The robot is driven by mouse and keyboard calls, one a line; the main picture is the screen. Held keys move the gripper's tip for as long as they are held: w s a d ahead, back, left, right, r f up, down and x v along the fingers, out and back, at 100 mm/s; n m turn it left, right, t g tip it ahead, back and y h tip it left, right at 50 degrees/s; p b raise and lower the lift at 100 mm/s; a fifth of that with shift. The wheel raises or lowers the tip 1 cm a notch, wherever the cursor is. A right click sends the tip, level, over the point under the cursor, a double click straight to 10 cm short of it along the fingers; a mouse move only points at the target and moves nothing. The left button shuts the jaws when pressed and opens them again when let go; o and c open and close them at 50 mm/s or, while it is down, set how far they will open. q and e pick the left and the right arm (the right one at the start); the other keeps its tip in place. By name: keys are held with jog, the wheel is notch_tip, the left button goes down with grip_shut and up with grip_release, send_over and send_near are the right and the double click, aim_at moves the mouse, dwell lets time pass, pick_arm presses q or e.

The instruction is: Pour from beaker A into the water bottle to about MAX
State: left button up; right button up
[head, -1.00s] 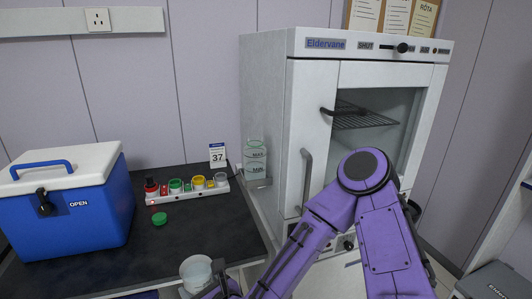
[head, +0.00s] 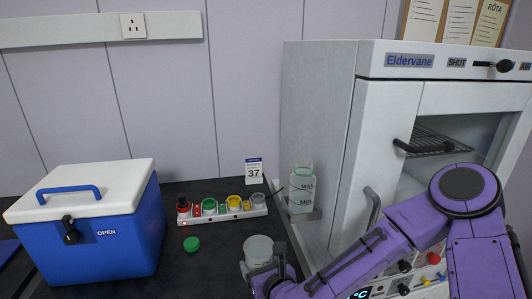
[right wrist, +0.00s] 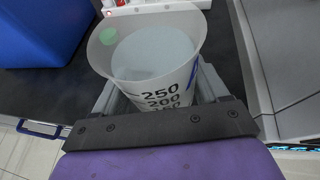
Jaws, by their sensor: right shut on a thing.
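A clear beaker (head: 258,250) with 250, 200 and 150 marks is held upright in my right gripper (head: 264,276), over the front of the dark bench. In the right wrist view, the beaker (right wrist: 150,60) sits between the grey fingers of the right gripper (right wrist: 160,90), with pale liquid inside. My left gripper is out of view.
A white Eldervane cabinet (head: 335,130) stands at the right. A blue cooler (head: 92,225) stands at the left.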

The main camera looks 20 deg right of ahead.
pick_arm(q)
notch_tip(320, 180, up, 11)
jog(key=p, duration=0.9)
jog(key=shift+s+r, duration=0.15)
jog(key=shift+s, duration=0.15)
pick_arm(e)
jog(key=w+d+r+m+h, duration=0.2)
jog(key=w+d+r+m, duration=0.1)
jog(key=r, duration=0.5)
jog(key=w+d+r+m+g+h, duration=0.1)
jog(key=w+d+r+m+h, duration=0.2)
jog(key=w+r, duration=0.3)
jog(key=w+d+r+m+h, duration=0.2)
jog(key=w+d+r+m, duration=0.3)
jog(key=r, duration=0.6)
jog(key=shift+d+m+g, duration=0.2)
jog(key=shift+m+g, duration=0.1)
jog(key=shift+g, duration=0.1)
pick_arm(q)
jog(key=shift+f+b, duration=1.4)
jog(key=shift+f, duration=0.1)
pick_arm(e)
jog(key=shift+s+a+f, duration=0.1)
jog(key=shift+f, duration=0.3)
